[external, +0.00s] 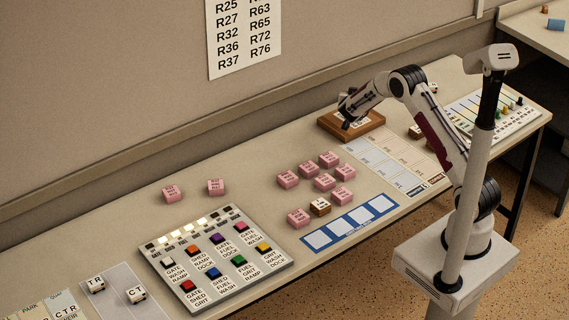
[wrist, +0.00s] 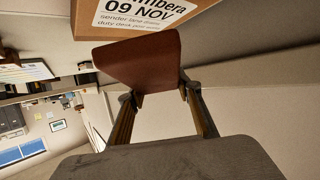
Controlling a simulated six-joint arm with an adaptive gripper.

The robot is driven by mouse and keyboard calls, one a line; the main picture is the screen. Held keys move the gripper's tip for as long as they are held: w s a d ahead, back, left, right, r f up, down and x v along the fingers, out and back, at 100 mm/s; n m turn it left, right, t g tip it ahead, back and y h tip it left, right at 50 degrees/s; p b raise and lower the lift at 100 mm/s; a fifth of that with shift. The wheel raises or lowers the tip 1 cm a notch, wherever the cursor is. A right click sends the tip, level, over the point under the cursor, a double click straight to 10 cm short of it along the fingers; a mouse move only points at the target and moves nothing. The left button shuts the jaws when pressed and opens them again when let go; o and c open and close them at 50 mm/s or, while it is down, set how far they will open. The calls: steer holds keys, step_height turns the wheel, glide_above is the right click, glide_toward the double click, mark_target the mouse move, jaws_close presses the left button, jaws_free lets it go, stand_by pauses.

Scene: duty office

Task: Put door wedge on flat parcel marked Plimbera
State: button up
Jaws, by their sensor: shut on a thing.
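The flat parcel marked Plimbera (external: 373,124) is a brown box on the desk near the wall, beneath my gripper. In the wrist view the parcel (wrist: 88,22) is at the top, its white label reading "imbera 09 NOV", with the start of the name out of frame. My gripper (wrist: 160,91) is shut on the door wedge (wrist: 142,58), a reddish-brown block held between both fingertips beside the parcel. In the external view my gripper (external: 347,107) is over the parcel's left part. The wedge is hard to make out there, and I cannot tell whether it touches the parcel.
A button panel (external: 215,258) is farther left. Desk left of the parcel is clear.

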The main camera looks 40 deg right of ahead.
steer(key=shift+f, duration=1.05)
steer(key=shift+f, duration=1.9)
steer(key=shift+f, duration=0.1)
steer(key=o, duration=1.2)
steer(key=shift+s+a+r, duration=0.2)
steer(key=shift+r, duration=0.05)
steer(key=shift+v, duration=5.65)
